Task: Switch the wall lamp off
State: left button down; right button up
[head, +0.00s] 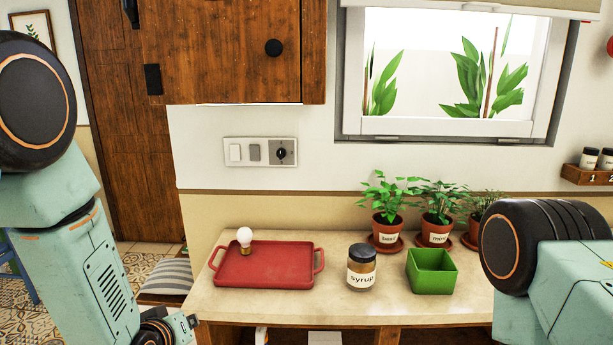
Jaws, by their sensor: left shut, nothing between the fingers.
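A switch plate (260,152) is on the white wall below the wooden cabinet. It carries a white rocker (235,152), a grey rocker (254,152) and a black round knob (281,153) on a silver panel. I cannot make out a wall lamp in this view. My left gripper (190,322) shows only in part at the bottom left, near the front left corner of the counter. It is shut and empty, low and well apart from the switch plate. My right gripper is out of view; only my right arm shows.
The counter (345,308) holds a red tray (262,282) with a bulb (245,238), a syrup jar (361,268), a green box (432,272) and potted herbs (387,230). A wooden cabinet (225,50) hangs above the plate. The wall before the plate is clear.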

pick_arm(q)
jog(key=s+f+m+g+b, duration=0.1)
jog(key=s+f+g, duration=0.2)
jog(key=s+f, duration=0.4)
jog(key=s+f+m+g+b, duration=0.1)
jog(key=s+f+g, duration=0.3)
jog(key=s, duration=1.2)
jog(key=s+f+m+g+b, duration=0.1)
jog(key=s+f+g, duration=0.3)
jog(key=s+f, duration=0.7)
jog(key=shift+s+f+m, duration=0.25)
jog(key=shift+s+m, duration=0.3)
jog(key=shift+m, duration=0.25)
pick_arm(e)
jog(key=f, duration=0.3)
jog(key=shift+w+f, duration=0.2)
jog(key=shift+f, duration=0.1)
pick_arm(q)
jog(key=shift+s+a, duration=0.1)
